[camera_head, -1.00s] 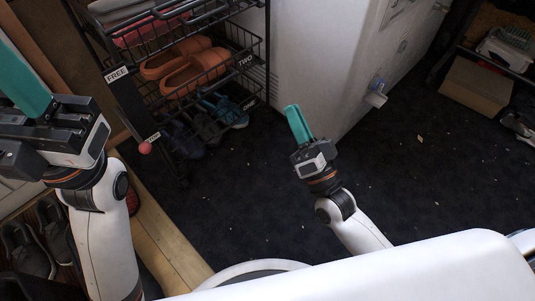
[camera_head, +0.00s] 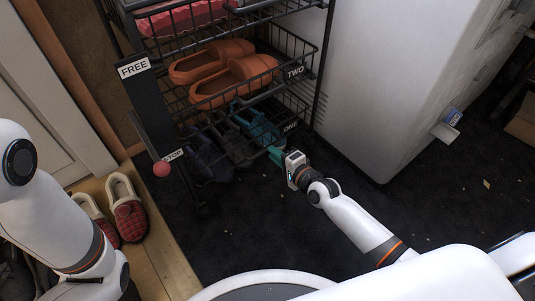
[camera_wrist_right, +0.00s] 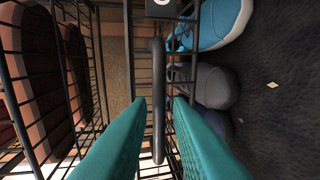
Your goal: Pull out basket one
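Basket one is the low black wire basket under basket two, with a "ONE" tag (camera_head: 290,126) at its front right. It holds shoes, including a blue pair (camera_head: 258,128). My right gripper (camera_head: 274,153) is at the front of basket one. In the right wrist view, its two teal fingers (camera_wrist_right: 158,104) are open, one on each side of a dark rounded bar (camera_wrist_right: 158,75) on the basket front. A gap shows between each finger and the bar. My left arm shows at the left, but its gripper is out of view.
Basket two (camera_head: 296,72) with orange clogs (camera_head: 235,80) is above. A red ball (camera_head: 161,169) on a lever is at the rack's left. A white cabinet (camera_head: 400,80) stands to the right. Red plaid slippers (camera_head: 128,208) lie on the wooden ledge. Dark floor in front is clear.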

